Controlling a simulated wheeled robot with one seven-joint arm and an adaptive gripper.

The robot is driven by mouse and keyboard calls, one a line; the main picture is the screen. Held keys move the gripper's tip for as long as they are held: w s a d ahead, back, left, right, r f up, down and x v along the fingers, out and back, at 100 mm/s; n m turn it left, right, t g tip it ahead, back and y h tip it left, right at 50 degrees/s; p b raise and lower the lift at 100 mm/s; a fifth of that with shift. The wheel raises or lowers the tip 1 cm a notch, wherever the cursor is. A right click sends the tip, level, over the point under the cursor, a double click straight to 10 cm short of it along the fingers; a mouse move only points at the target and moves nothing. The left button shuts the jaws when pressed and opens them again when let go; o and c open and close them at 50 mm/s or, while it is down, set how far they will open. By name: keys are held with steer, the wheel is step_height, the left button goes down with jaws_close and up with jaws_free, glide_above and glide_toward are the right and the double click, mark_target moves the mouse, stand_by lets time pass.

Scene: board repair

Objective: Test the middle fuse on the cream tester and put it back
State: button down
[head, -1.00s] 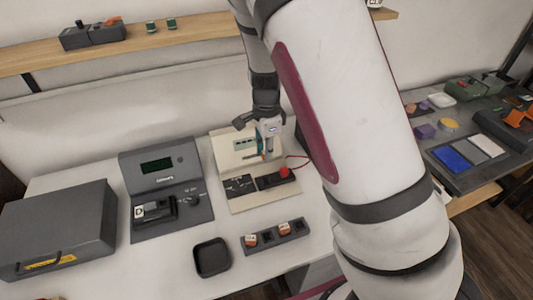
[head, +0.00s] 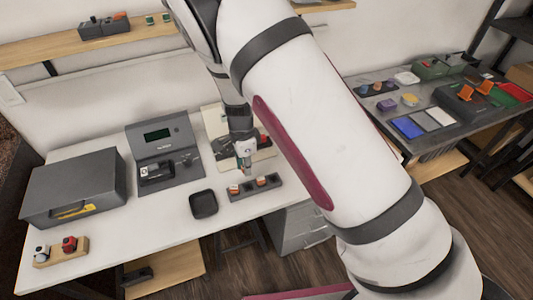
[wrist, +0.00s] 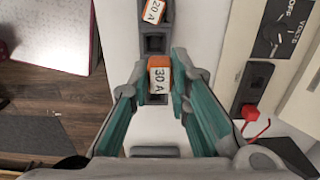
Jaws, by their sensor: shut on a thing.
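My gripper (head: 247,168) is shut on an orange fuse marked 30 A (wrist: 158,75), held between its teal fingertips. It hangs over the dark fuse holder (head: 248,188) in front of the cream tester (head: 211,118). In the wrist view a 20 A fuse (wrist: 152,11) sits at the holder's top end, with an empty slot (wrist: 153,43) between it and the held fuse. Another dark slot shows below the held fuse. In the head view two fuses stand in the holder, left (head: 234,189) and right (head: 262,181). My arm hides much of the tester.
A red probe or plug (wrist: 256,121) and a dial (wrist: 270,38) are on the tester, right in the wrist view. A black tray (head: 203,204) lies left of the holder. A grey meter (head: 163,155) and a dark box (head: 72,187) stand further left. The table's front edge is close.

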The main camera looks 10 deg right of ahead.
steer(key=shift+s+f, duration=0.25)
steer(key=shift+s, duration=0.15)
steer(key=shift+f+b, duration=1.15)
steer(key=shift+f, duration=1.45)
steer(key=shift+f, duration=1)
stand_by(1.2)
steer(key=c, duration=1.1)
jaws_free()
steer(key=shift+r+p, duration=0.6)
steer(key=shift+r, duration=1.05)
